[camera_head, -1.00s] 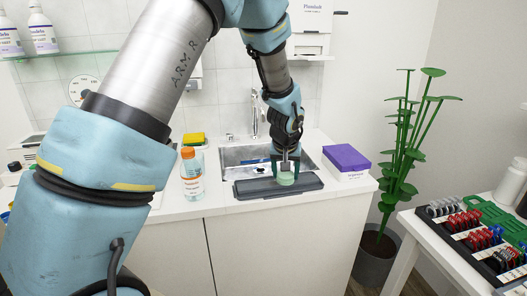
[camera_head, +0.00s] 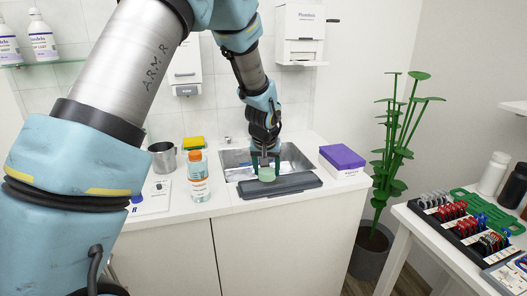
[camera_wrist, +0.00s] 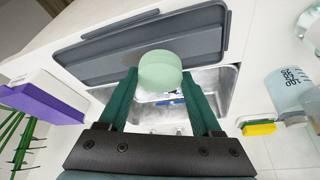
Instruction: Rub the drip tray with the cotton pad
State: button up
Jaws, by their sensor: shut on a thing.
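The drip tray (camera_head: 297,184) is a long dark grey tray on the counter's front part, before the sink. It also shows in the wrist view (camera_wrist: 203,40). The cotton pad (camera_head: 267,174) is a pale green, thick round disc; it shows in the wrist view (camera_wrist: 160,72) between the fingertips. My gripper (camera_head: 266,165) has dark green fingers and is shut on the pad, over the left half of the tray in the head view. The pad is at or just above the tray; I cannot tell whether they touch.
The sink (camera_head: 238,158) lies behind the tray. A purple-topped box (camera_head: 343,160) stands to the right.

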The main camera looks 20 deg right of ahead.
jog(key=shift+a+r+p, duration=0.1)
jog(key=shift+r+p, duration=1.6)
jog(key=shift+r, duration=1.1)
jog(key=shift+f, duration=0.1)
